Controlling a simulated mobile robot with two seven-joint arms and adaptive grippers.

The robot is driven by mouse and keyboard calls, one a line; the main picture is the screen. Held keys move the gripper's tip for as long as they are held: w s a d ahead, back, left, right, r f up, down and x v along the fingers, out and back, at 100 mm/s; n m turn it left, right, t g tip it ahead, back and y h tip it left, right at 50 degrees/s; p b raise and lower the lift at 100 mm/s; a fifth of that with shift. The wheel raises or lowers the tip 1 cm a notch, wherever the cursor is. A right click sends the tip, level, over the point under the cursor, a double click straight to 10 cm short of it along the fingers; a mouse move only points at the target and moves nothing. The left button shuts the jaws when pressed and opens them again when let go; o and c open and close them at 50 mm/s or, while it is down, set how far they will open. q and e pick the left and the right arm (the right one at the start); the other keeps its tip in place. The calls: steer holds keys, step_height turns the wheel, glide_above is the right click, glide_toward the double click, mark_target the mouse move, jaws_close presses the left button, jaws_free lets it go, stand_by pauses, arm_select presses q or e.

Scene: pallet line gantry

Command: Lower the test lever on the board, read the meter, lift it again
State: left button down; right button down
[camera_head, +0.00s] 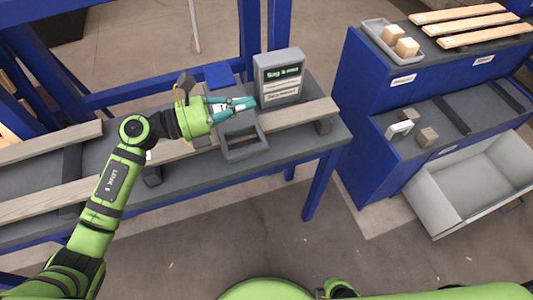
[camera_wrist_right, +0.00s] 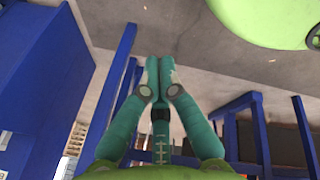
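Whether those fingers grip anything is unclear. In the right wrist view, my right gripper (camera_wrist_right: 159,62) has its fingers together, with nothing seen between them.
Long planks (camera_head: 60,200) lie along the dark bench (camera_head: 310,148). Blue posts (camera_head: 249,35) rise behind it. At right stand a blue cabinet (camera_head: 360,120) with wooden blocks and slats, and a grey bin (camera_head: 445,200). Open floor lies in front.

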steer(key=w+a+r+n+t+y, duration=0.1)
steer(key=w+a+r+n+t, duration=0.1)
steer(key=w+a+r+n, duration=0.35)
steer(key=w+a+r+n+t, duration=0.2)
steer(key=w+r+n, duration=0.5)
steer(key=r+n, duration=0.15)
steer(key=w+a+r+n+t+y, duration=0.1)
steer(key=a+r+n+t+y, duration=0.2)
steer(key=r+n, duration=0.6)
steer(key=w+a+r+n+t, duration=0.2)
steer(key=a+r+n+t, duration=0.3)
steer(key=r, duration=0.9)
steer(key=w+a+r+g, duration=0.1)
steer(key=w+a+g, duration=0.1)
steer(key=w, duration=0.6)
steer(key=shift+w+a+m, duration=0.3)
steer(key=shift+w+a, duration=0.05)
steer(key=shift+a, duration=0.45)
steer(key=shift+r, duration=0.1)
